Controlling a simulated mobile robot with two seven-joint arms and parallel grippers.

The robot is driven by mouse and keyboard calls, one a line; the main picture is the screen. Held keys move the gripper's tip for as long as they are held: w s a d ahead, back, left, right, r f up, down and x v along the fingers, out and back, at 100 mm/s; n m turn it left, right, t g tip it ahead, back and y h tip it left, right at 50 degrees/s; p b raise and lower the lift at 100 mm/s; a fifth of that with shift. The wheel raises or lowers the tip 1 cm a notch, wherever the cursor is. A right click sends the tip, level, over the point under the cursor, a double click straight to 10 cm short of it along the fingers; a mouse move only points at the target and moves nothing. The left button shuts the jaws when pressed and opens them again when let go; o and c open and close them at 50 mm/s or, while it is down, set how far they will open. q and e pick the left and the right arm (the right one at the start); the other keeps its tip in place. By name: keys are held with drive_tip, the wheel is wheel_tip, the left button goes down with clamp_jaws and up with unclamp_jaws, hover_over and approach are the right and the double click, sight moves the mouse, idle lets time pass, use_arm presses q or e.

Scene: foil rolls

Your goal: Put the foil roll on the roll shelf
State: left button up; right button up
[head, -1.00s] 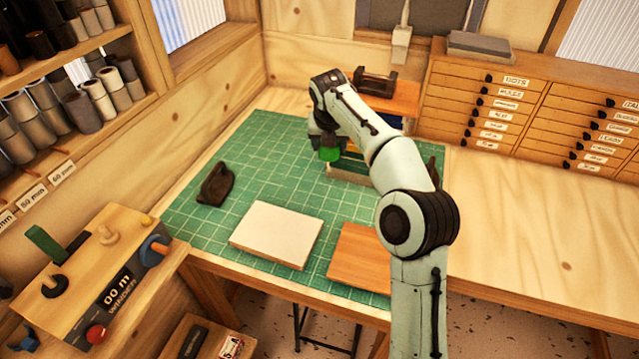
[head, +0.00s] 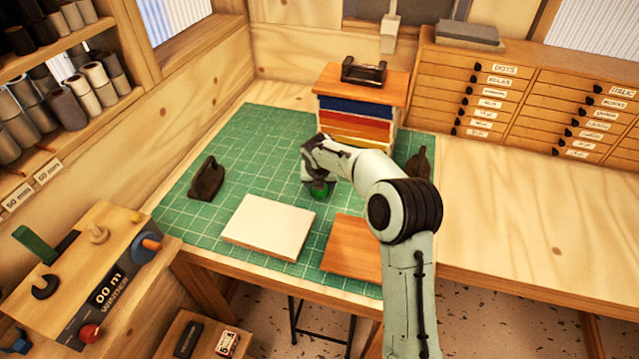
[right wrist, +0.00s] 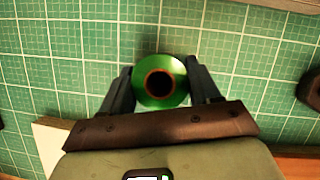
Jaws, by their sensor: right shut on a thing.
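A green foil roll (right wrist: 146,97) with a dark hollow core shows end-on in the right wrist view. My right gripper (right wrist: 160,88) is shut on it, one finger on each side. In the head view the foil roll (head: 319,188) is a small green shape under my right gripper (head: 317,180), over the green cutting mat (head: 260,130). I cannot tell whether the roll touches the mat. A shelf of several grey, white and brown rolls (head: 70,105) stands at the upper left; its lower tier has "60 mm" labels. My left gripper is not in view.
A small drawer box (head: 358,110) stands at the back of the mat. A white board (head: 268,227) and a wooden board (head: 350,247) lie in front. Dark iron-like tools (head: 206,178) stand on the mat. A winder box (head: 90,270) is at lower left. The right tabletop is clear.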

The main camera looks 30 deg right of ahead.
drive_tip(key=shift+s, duration=0.15)
drive_tip(key=shift+f, duration=0.15)
drive_tip(key=o, duration=1.1)
